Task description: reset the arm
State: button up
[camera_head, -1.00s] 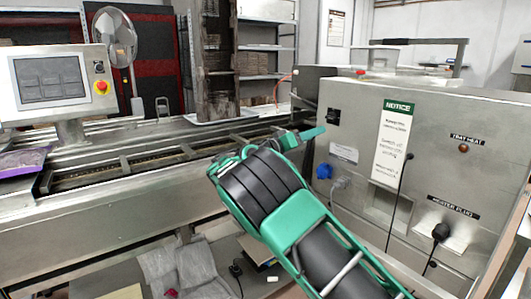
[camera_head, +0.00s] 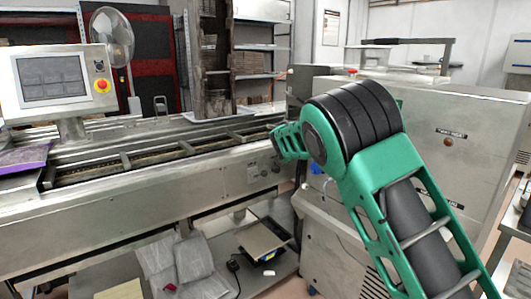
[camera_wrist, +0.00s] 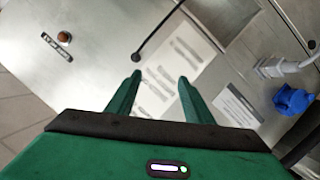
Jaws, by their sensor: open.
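My green and black arm rises from the lower right of the head view and bends in front of the metal cabinet (camera_head: 460,110). In the wrist view my gripper (camera_wrist: 160,78) has two green fingers, apart with nothing between them. They point towards the cabinet's steel face, with a white notice sheet (camera_wrist: 165,85) behind them.
A blue plug (camera_wrist: 291,100) and a white plug (camera_wrist: 285,67) are on the cabinet face near the gripper. A conveyor (camera_head: 160,165) runs left, with a control screen (camera_head: 52,78) above it. Bags (camera_head: 195,258) and a cardboard piece (camera_head: 262,241) lie below.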

jog(key=s+d+f+m+g+y, duration=0.1)
jog(key=s+d+f+g+y, duration=0.2)
jog(key=s+d, duration=0.75)
jog(key=s+d+f+g+y, duration=0.1)
jog(key=s+d+f+y, duration=0.15)
jog(key=s, duration=0.45)
jog(key=s+d+f+g+y, duration=0.1)
jog(key=s+d+f, duration=0.1)
jog(key=s+d, duration=0.3)
jog(key=s+a+f+y, duration=0.2)
jog(key=s+a, duration=0.2)
jog(key=s, duration=0.6)
jog(key=s+a+f+y, duration=0.2)
jog(key=s+a, duration=0.1)
jog(key=s, duration=0.7)
jog(key=s+a+f+g+y, duration=0.1)
jog(key=s+a, duration=0.3)
jog(key=s, duration=0.7)
jog(key=shift+a+f+y, duration=0.3)
jog(key=shift+f+y, duration=0.25)
jog(key=shift+y, duration=0.3)
jog(key=c, duration=0.3)
jog(key=shift+c, duration=0.5)
